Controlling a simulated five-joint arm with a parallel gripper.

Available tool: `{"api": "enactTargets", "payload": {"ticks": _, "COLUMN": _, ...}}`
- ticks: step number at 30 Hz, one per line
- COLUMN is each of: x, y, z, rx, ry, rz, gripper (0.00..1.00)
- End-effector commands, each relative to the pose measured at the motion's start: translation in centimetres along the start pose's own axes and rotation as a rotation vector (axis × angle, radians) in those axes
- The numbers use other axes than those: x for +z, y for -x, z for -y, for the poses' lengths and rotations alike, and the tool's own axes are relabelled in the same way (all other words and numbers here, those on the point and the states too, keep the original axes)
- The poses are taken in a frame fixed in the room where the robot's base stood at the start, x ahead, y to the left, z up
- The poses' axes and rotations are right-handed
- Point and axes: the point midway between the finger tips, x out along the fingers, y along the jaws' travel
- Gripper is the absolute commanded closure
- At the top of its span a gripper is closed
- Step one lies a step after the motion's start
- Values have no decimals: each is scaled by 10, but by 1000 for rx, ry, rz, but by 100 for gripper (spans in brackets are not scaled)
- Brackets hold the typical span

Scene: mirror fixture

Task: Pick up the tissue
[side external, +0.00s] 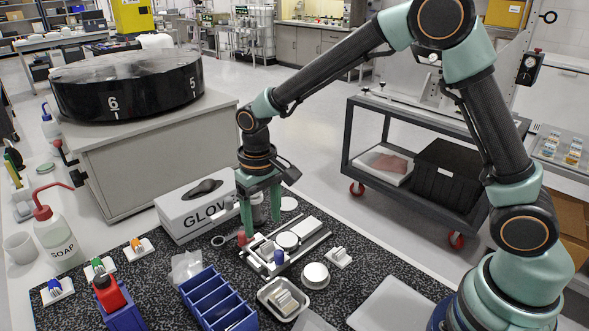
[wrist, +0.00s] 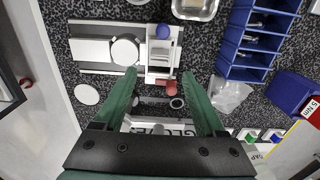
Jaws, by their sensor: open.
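A crumpled, whitish, see-through piece (side external: 186,267) lies on the speckled black mat, left of the blue divided bin; it looks like the tissue, though it could be a thin bag. It also shows in the wrist view (wrist: 231,96), to the right of my fingers and apart from them. My gripper (side external: 262,222) points down over the metal fixture (side external: 306,236) with its fingers apart and nothing held. In the wrist view my gripper (wrist: 160,74) has both fingers in sight, and a red part (wrist: 172,87) of the fixture shows between them.
The blue divided bin (side external: 213,301) stands near the crumpled piece. The glove box (side external: 190,212) lies behind it. A white tray (side external: 263,297) with small contents, a round white disc (side external: 315,275) and a blue box with a red item (side external: 109,292) are also on the mat.

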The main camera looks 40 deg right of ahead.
Motion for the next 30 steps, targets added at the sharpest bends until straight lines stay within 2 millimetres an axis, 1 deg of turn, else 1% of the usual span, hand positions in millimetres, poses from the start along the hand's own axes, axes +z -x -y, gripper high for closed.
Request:
{"api": "enactTargets", "payload": {"ticks": 1, "x": 0, "y": -4, "z": 0, "rx": 0, "ry": 0, "rz": 1, "gripper": 28}}
{"api": "enactTargets", "payload": {"ticks": 5, "x": 1, "y": -11, "z": 0, "rx": 0, "ry": 0, "rz": 1, "gripper": 28}}
{"api": "enactTargets", "payload": {"ticks": 12, "x": 7, "y": -44, "z": -2, "rx": 1, "ry": 0, "rz": 3, "gripper": 28}}
{"api": "enactTargets", "payload": {"ticks": 15, "x": 6, "y": -54, "z": -2, "rx": 1, "ry": 0, "rz": 2, "gripper": 28}}
{"api": "enactTargets", "payload": {"ticks": 18, "x": 6, "y": -59, "z": -2, "rx": 0, "ry": 0, "rz": -1, "gripper": 28}}
{"api": "enactTargets", "payload": {"ticks": 24, "x": 6, "y": -59, "z": -2, "rx": -1, "ry": 0, "rz": -2, "gripper": 28}}
{"api": "enactTargets", "payload": {"ticks": 25, "x": 6, "y": -59, "z": -2, "rx": -1, "ry": 0, "rz": -2, "gripper": 35}}
{"api": "enactTargets", "payload": {"ticks": 26, "x": 6, "y": -59, "z": -2, "rx": -1, "ry": 0, "rz": -2, "gripper": 47}}
{"api": "enactTargets", "payload": {"ticks": 27, "x": 6, "y": -59, "z": -2, "rx": -1, "ry": 0, "rz": -2, "gripper": 62}}
{"api": "enactTargets", "payload": {"ticks": 29, "x": 6, "y": -59, "z": -2, "rx": 0, "ry": 0, "rz": -2, "gripper": 85}}
{"api": "enactTargets", "payload": {"ticks": 30, "x": 6, "y": -59, "z": -2, "rx": 0, "ry": 0, "rz": -2, "gripper": 100}}
